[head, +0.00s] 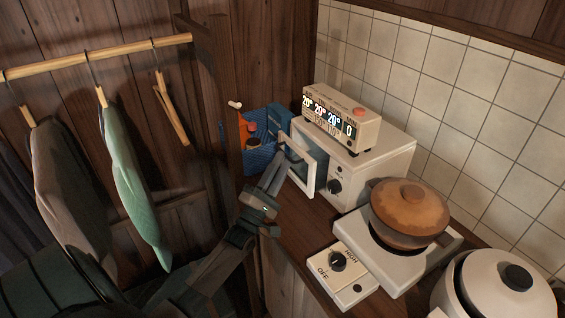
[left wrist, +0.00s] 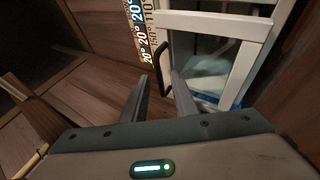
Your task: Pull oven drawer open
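The oven is a small white box (head: 372,152) on the counter, with a dark knob on its front. Its front is a white-framed glass door (head: 307,160), which stands partly open; I see no separate drawer. In the left wrist view the door frame (left wrist: 210,22) and its dark handle (left wrist: 165,62) are close ahead of the fingers. My left gripper (head: 276,166) is beside the door's outer side. Its two fingers (left wrist: 160,84) are apart, with the handle just beyond or between the tips; contact cannot be told. My right gripper is not in view.
A display box (head: 340,118) sits on the oven. A brown pot (head: 408,212) on a burner, a control box (head: 340,275) and a white cooker (head: 490,290) crowd the counter to the right. Clothes (head: 130,190) hang at left. A blue basket (head: 258,160) lies behind the gripper.

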